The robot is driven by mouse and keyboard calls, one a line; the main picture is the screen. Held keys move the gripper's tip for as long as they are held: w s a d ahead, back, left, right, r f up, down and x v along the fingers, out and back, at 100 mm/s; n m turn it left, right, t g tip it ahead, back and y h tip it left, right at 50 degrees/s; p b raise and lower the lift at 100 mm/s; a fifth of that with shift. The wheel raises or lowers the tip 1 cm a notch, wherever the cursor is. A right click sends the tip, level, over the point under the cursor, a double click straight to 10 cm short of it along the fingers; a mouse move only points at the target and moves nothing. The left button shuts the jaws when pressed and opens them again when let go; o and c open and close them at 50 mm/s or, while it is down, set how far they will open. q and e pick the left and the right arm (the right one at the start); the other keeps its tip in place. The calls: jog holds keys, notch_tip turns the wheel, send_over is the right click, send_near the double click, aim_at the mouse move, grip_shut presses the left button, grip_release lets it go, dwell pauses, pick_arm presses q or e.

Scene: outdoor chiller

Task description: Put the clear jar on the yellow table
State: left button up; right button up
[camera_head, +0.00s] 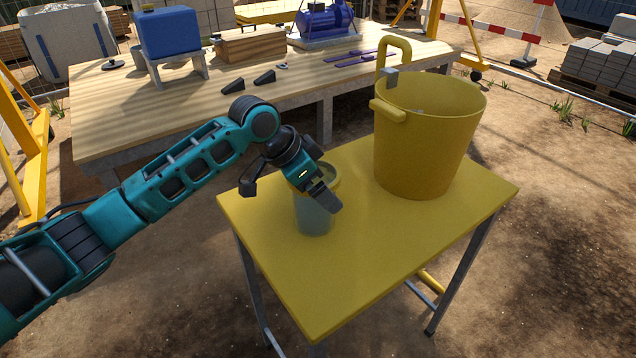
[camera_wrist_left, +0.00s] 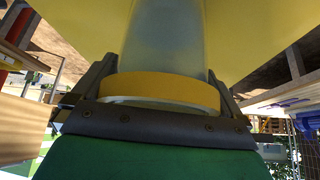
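The clear jar (camera_head: 314,217), bluish with a yellow rim, is upright at the left part of the yellow table (camera_head: 365,262). Its base appears to be on the tabletop. My left gripper (camera_head: 320,188) is at the jar's top and partly hides its rim. In the left wrist view the jar (camera_wrist_left: 165,45) lies between the two fingers of my left gripper (camera_wrist_left: 160,82), one close against each side near the yellow rim. The fingers look shut on it. My right gripper is not in view.
A large yellow bucket (camera_head: 420,150) with a raised handle stands at the back right of the yellow table. Behind is a wooden workbench (camera_head: 150,110) with a blue box (camera_head: 170,32), a wooden box (camera_head: 250,45) and a purple machine (camera_head: 322,20). The yellow table's front is clear.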

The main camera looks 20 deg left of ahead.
pick_arm(q)
jog(key=shift+r, duration=0.1)
jog(key=p+v, duration=0.1)
jog(key=v, duration=1.1)
jog(key=shift+p, duration=0.3)
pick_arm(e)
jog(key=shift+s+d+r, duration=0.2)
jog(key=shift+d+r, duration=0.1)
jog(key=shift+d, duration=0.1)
pick_arm(q)
jog(key=shift+w, duration=0.1)
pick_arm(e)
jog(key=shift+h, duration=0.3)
